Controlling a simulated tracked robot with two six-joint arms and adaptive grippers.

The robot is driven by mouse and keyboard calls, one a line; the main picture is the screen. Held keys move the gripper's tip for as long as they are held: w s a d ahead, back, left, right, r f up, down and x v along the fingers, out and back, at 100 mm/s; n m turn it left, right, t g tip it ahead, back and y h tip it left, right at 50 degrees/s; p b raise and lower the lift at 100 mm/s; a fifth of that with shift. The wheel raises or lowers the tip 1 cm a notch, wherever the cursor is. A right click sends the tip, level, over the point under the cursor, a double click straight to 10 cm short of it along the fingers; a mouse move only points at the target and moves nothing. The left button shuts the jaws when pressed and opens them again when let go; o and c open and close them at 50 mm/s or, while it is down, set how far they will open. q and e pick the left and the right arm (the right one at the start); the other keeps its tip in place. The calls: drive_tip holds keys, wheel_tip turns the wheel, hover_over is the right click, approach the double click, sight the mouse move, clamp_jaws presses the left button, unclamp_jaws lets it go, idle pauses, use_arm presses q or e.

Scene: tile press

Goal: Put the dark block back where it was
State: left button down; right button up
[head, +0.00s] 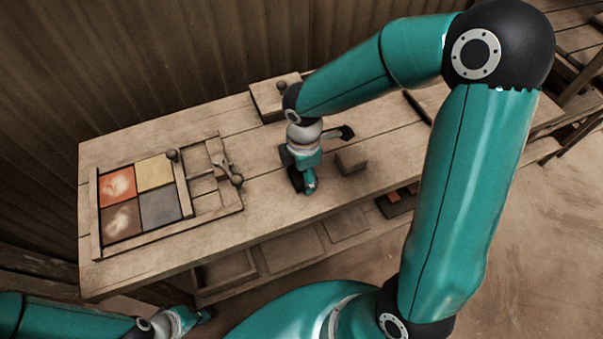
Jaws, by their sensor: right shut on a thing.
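My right gripper (304,184) points down over the middle of the workbench and is shut on a dark thing (295,178), which appears to be the dark block. The gripper covers much of it, and whether it touches the bench top is unclear. A brown wooden block (350,161) stands apart on the bench, just right of the gripper. My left gripper (200,316) is at the bottom left, in front of the bench and away from the blocks. It is small and partly hidden, so its jaws cannot be made out.
A wooden frame (97,220) on the bench's left holds orange, yellow, brown and grey tiles. Beside them are small compartments and dark knobs (237,181). A wooden box (268,103) with a knob stands at the back edge. Bare bench (262,205) lies between frame and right gripper.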

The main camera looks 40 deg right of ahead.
drive_tip(key=shift+f, duration=0.15)
drive_tip(key=o, duration=1.3)
drive_tip(key=shift+o, duration=0.2)
drive_tip(key=shift+r, duration=0.35)
wheel_tip(320, 180, up, 12)
drive_tip(key=p, duration=0.1)
drive_tip(key=shift+f, duration=0.15)
